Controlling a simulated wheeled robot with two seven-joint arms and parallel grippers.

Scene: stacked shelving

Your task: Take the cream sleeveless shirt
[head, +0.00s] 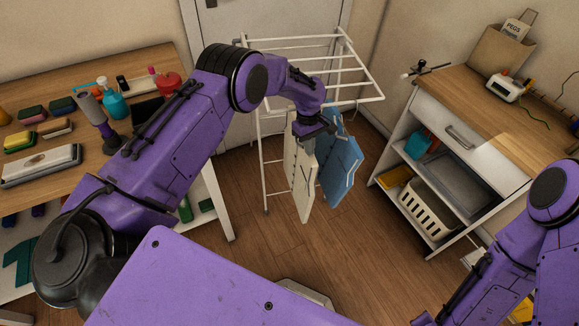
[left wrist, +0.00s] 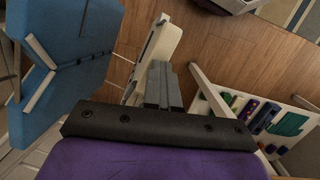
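The cream sleeveless shirt (head: 299,182) hangs from the white drying rack in the head view, left of a blue garment (head: 341,168). My left gripper (head: 306,140) is at the upper part of the cream shirt and partly hides it. In the left wrist view the grey fingers (left wrist: 163,84) are close together and overlap the near end of the cream shirt (left wrist: 160,48). I cannot tell whether cloth is between them. The blue garment (left wrist: 66,60) fills the left side there. My right arm is at the lower right of the head view, its fingers out of frame.
The white rack (head: 320,62) stands before a door. A wooden table (head: 60,92) with tools and bottles is at the left. A white shelf unit (head: 470,120) with a basket (head: 428,212) is at the right. The wooden floor (head: 262,250) between is mostly clear.

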